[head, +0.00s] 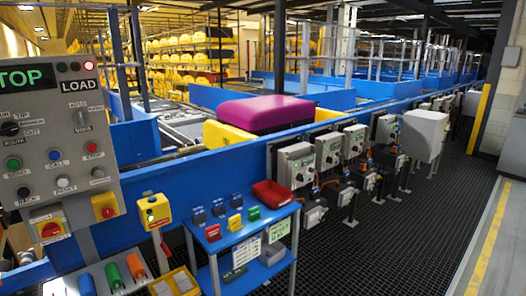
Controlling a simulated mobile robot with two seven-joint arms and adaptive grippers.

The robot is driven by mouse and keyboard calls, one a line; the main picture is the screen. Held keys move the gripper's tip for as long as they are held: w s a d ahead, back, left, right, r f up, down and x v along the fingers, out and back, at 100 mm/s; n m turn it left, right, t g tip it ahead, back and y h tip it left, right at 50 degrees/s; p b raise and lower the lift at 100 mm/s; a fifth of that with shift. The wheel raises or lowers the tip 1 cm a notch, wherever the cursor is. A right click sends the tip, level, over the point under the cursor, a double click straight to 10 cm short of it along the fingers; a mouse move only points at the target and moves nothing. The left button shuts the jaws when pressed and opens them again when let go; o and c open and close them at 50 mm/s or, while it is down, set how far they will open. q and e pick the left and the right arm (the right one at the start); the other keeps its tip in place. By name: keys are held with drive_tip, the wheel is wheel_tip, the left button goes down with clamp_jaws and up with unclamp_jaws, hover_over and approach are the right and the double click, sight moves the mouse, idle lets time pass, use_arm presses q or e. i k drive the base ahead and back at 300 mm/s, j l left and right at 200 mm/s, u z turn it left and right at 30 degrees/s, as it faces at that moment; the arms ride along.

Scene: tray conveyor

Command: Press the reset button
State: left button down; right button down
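A grey control panel (75,120) stands upright at the left edge, close to me. A small pale button (63,181) sits in its lower row, above a label that seems to read RESET. A black button (23,191) is to its left and a grey one (98,171) to its right. Above it are a green button (13,163), a blue button (54,155) marked CALL and a red button (91,147). The display (26,78) shows TOP in green, cut off by the frame edge. Neither of my grippers is in view.
A yellow button box (154,210) and a blue cart (240,238) with a red bin (272,194) stand to the right. Grey control boxes line the blue conveyor. The dark grated floor (400,225) is clear at right.

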sight(61, 182)
drive_tip(key=u, duration=1.45)
